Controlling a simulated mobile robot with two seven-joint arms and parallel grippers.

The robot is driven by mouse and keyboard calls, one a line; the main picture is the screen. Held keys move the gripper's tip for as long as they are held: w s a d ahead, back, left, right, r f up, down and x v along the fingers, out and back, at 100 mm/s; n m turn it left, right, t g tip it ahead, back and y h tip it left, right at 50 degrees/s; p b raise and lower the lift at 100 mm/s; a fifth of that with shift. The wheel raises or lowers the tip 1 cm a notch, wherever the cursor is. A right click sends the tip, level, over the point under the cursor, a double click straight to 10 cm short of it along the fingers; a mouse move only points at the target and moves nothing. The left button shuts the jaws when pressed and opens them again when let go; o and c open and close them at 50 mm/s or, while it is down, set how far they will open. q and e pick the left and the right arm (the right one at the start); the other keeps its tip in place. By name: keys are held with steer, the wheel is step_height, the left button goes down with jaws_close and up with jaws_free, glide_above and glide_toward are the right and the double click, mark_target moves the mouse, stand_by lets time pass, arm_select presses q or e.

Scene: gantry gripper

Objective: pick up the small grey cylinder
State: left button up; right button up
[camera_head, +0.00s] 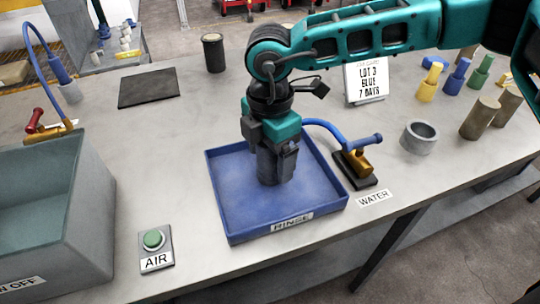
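My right gripper (277,175) points down over the blue tray (232,205) labelled RINSE, its arm reaching in from the right. Its fingertips are low over the tray floor; I cannot tell whether they are open or shut, or whether anything is between them. No small grey cylinder shows clearly in the tray; the gripper hides part of its floor. A short grey hollow cylinder (418,138) stands on the table to the right, apart from the gripper. Two taller brown-grey cylinders (480,118) stand further right. My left gripper is not in view.
A water valve (356,165) with a blue hose stands against the tray's right side. A green AIR button (153,239) and a grey bin (60,225) are at left. A sign (366,80), a dark cup (213,53) and a black mat (149,88) are behind.

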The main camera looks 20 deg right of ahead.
steer(key=shift+r, duration=0.1)
jaws_close()
stand_by(0.5)
